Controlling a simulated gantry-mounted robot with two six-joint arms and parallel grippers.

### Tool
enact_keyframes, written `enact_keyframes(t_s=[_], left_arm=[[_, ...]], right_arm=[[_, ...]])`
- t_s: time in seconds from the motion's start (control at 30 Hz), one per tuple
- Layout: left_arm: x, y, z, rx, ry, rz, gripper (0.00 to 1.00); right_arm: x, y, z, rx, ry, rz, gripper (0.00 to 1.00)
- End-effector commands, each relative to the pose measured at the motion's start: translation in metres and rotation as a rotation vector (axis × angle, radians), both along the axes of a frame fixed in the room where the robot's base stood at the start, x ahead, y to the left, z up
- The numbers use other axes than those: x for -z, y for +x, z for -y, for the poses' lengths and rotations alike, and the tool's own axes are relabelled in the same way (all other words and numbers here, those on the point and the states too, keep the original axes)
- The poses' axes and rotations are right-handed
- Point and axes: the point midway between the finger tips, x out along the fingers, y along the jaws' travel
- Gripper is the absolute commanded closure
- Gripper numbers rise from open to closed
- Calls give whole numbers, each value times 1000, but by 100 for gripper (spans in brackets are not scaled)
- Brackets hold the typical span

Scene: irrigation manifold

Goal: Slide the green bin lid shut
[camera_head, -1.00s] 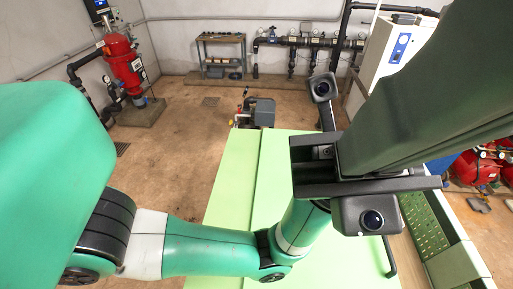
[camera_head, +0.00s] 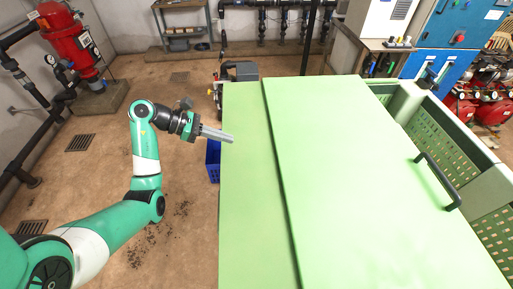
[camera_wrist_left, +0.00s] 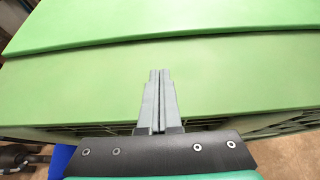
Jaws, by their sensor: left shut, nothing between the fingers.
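The green bin lid (camera_head: 365,170) is a wide light green panel with a black bar handle (camera_head: 439,181) near its right edge. It lies over the bin beside a lower green strip (camera_head: 245,190) on the left. The bin (camera_head: 405,103) shows perforated pale green walls to the right of the lid, where it is uncovered. My left gripper (camera_head: 232,138) is shut and empty at the strip's left edge, far from the handle. In the left wrist view its fingers (camera_wrist_left: 160,75) point over the green strip toward the raised lid edge; contact is unclear. My right gripper is out of view.
A blue crate (camera_head: 213,160) stands on the floor beside the bin's left side. A red tank (camera_head: 68,42) and pipes stand far left. Blue cabinets (camera_head: 455,45) and red machines (camera_head: 490,100) stand back right.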

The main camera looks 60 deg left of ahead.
Motion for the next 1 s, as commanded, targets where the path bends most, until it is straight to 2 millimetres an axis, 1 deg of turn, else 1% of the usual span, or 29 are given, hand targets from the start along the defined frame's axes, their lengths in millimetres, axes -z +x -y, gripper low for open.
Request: enact_keyframes(t_s=[0.17,0.57,0.7,0.8,1.0], left_arm=[[7,14,7,5,-2,0,100],[50,81,35,7,-2,-1,100],[48,103,43,5,1,0,100],[48,112,47,4,1,1,100],[49,118,49,2,1,0,100]], right_arm=[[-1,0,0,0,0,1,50],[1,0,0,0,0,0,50],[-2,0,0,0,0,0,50],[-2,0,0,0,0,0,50],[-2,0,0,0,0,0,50]])
